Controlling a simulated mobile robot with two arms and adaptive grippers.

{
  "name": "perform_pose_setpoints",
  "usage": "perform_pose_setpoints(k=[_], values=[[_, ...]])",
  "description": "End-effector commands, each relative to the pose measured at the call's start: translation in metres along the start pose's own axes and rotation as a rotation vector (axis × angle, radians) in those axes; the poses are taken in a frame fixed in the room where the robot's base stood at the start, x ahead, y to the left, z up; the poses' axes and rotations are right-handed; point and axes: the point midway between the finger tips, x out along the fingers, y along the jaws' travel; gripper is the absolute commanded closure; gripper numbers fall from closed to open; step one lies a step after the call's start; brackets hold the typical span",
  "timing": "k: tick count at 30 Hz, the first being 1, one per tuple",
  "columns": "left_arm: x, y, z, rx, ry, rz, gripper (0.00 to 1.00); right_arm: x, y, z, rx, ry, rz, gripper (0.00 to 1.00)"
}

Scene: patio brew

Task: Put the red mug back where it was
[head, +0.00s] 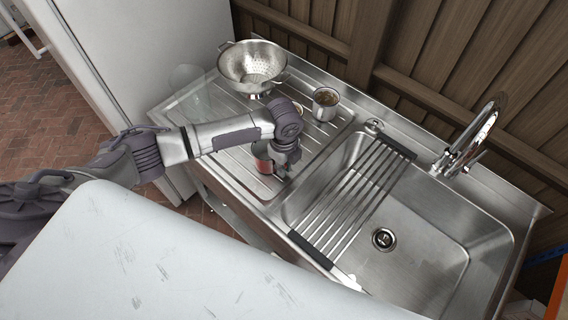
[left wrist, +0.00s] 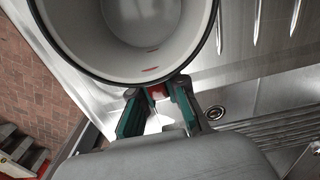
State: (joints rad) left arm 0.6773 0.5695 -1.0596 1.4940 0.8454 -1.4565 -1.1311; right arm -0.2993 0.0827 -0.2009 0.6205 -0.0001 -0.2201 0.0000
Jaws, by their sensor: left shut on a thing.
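The red mug (head: 263,158) is at the front part of the ridged steel drainboard (head: 224,128), left of the sink, partly hidden by my left arm. My left gripper (head: 281,171) is at the mug's right side and shut on it. In the left wrist view the mug (left wrist: 135,45) shows its pale inside and dark rim, with its opening toward the camera. A bit of red, apparently its handle, sits between the fingers of the left gripper (left wrist: 158,100). I cannot tell whether the mug's base touches the drainboard. My right gripper is not in view.
A steel colander (head: 252,68) stands at the drainboard's back left, and a steel mug with brown contents (head: 325,104) at its back right. A clear glass thing (head: 187,77) is at the left edge. A slatted rack (head: 352,205) spans the sink (head: 420,255) near the tap (head: 470,138).

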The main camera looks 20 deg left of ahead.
Motion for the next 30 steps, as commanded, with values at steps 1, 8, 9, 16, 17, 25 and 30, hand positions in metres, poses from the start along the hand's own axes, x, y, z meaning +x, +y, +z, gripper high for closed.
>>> perform_pose_setpoints(k=[1,8,9,16,17,25,30], values=[[0.001,0.0,0.0,0.0,0.0,-0.001,1.0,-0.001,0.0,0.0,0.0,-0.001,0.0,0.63],[0.001,-0.001,0.0,0.0,0.0,-0.001,1.0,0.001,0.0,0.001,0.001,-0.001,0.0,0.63],[0.003,-0.001,0.0,0.0,0.0,-0.001,1.0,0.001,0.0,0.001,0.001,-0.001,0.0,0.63],[0.003,0.0,0.0,0.0,0.0,0.0,0.62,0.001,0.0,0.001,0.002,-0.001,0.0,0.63],[0.003,0.0,0.0,0.0,0.0,0.0,0.62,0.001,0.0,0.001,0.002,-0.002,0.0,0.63],[0.001,-0.001,0.0,0.0,0.0,-0.001,0.62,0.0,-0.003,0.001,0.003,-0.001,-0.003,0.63],[-0.017,-0.002,0.0,0.001,0.001,-0.006,0.62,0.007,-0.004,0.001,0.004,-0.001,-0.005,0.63]])
